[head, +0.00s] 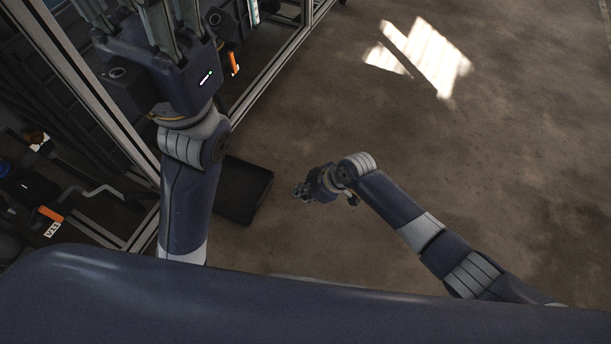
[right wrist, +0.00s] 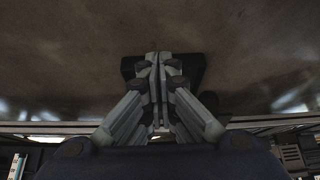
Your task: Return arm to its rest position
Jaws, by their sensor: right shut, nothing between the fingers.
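My right arm reaches in from the lower right of the head view, bent, with its dark blue and grey links over the floor. My right gripper (head: 302,190) is at its end, small and dark. In the right wrist view its fingers (right wrist: 154,62) are together, with nothing between them. My left arm stands at the left of the head view. My left gripper (head: 172,20) is at the top edge, and its fingertips are cut off, so its opening cannot be told.
A metal-framed rack (head: 270,75) with dark equipment runs along the left, close to my left arm. A flat black object (head: 243,190) lies on the floor beside it, left of my right gripper. The brown floor (head: 480,170) to the right is clear, with sunlit patches (head: 425,60).

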